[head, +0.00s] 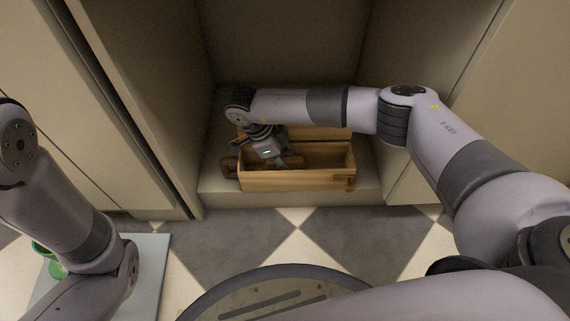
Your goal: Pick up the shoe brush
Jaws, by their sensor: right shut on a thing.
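An open wooden box (297,181) stands on the cabinet floor. A dark brown wooden piece, which looks like the shoe brush (229,168), shows at the box's left end, and a brown part continues toward the inside of the box. My right gripper (275,160) reaches down over the left part of the box and is shut on the brush; its fingertips and the grip itself are mostly hidden. My left arm is low at the left, with its gripper out of view.
The open cabinet has side walls close around the box and a raised floor edge (290,198). A green object (55,268) stands on a pale board (150,285) at the lower left, partly behind my left arm. The checkered floor (345,240) in front is clear.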

